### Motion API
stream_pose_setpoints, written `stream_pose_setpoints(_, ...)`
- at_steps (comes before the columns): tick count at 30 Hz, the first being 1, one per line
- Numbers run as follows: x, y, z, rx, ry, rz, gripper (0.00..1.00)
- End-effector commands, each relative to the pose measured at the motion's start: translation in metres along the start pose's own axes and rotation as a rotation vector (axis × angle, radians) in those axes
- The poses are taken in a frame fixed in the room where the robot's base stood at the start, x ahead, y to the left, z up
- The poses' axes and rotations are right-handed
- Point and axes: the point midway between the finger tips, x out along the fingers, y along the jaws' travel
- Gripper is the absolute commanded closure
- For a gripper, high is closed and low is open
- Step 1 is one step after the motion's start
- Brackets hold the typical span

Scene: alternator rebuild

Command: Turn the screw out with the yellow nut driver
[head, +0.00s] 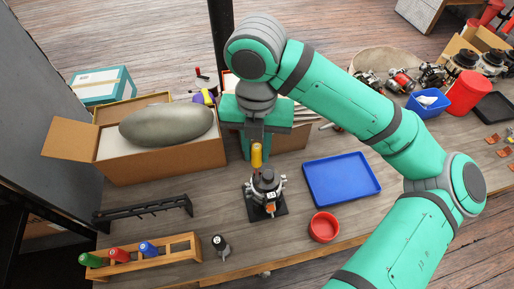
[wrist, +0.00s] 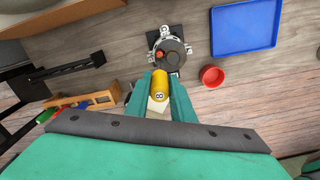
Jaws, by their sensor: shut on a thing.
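My gripper (head: 257,150) is shut on the yellow nut driver (head: 257,157). In the wrist view the driver (wrist: 160,84), with an 8 on its end, sits between the two green fingers (wrist: 160,105). In the head view the driver points down over the alternator (head: 265,183), which stands on a dark square base (head: 280,211). In the wrist view the alternator (wrist: 170,52) lies just beyond the driver. The screw is not clear in either view, and I cannot tell whether the driver's tip touches it.
A blue tray (head: 342,180) and a red bowl (head: 324,227) are right of the alternator. A wooden rack (head: 150,262) with green, red and blue drivers stands front left. A black rail (head: 143,210) and an open cardboard box (head: 150,165) are at left.

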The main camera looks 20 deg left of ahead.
Motion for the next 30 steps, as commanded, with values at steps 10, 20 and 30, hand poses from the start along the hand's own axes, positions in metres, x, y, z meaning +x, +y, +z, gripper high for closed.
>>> stream_pose_setpoints(10, 0.0000, 0.0005, -0.0002, -0.130, 0.000, 0.000, 1.00)
stream_pose_setpoints(20, -0.0001, 0.0016, -0.0007, -0.501, -0.001, 0.000, 1.00)
stream_pose_setpoints(30, 0.0000, 0.0020, -0.0009, -0.628, -0.002, 0.001, 1.00)
